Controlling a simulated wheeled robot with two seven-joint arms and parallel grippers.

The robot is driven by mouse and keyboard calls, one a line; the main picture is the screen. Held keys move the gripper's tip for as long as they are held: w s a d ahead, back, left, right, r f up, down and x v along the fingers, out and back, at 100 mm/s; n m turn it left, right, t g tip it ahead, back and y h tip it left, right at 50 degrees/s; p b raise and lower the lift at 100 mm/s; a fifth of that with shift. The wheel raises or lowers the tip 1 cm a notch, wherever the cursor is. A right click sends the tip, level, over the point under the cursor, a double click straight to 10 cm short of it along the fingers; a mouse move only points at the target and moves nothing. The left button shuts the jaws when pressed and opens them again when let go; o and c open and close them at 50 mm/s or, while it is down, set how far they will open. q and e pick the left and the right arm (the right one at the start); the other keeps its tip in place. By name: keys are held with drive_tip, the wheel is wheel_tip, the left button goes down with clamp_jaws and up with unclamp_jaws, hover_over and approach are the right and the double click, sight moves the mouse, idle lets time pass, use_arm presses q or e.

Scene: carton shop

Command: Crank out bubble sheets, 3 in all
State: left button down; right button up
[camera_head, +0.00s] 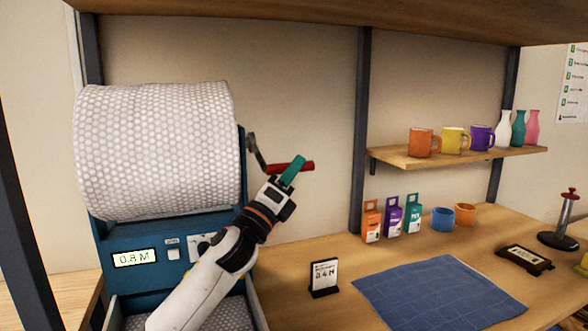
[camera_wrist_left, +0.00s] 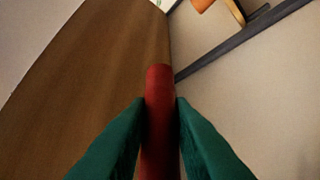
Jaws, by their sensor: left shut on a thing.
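A big roll of bubble wrap (camera_head: 158,150) sits on the blue dispenser (camera_head: 185,228) at the left. The dispenser's display (camera_head: 134,258) reads 0.8 M. A dark crank with a red handle (camera_head: 303,166) stands at its right side. My left gripper (camera_head: 291,170) is shut on the red handle. In the left wrist view, the green fingers (camera_wrist_left: 160,115) close on both sides of the red handle (camera_wrist_left: 159,85). Bubble wrap lies in the tray (camera_head: 253,307) below, partly hidden by my left arm. My right gripper is not in view.
A small sign (camera_head: 324,277) reading 0.4 M stands beside a blue mat (camera_head: 437,292). Small boxes (camera_head: 391,218) and two mugs (camera_head: 443,218) stand behind the mat. A shelf (camera_head: 408,158) holds mugs and vases. A stamp-like stand (camera_head: 567,220) is at the right.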

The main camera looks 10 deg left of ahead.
use_arm(q)
drive_tip(key=shift+w+a+f, duration=0.2)
drive_tip(key=shift+a+f, duration=0.05)
drive_tip(key=shift+f, duration=0.05)
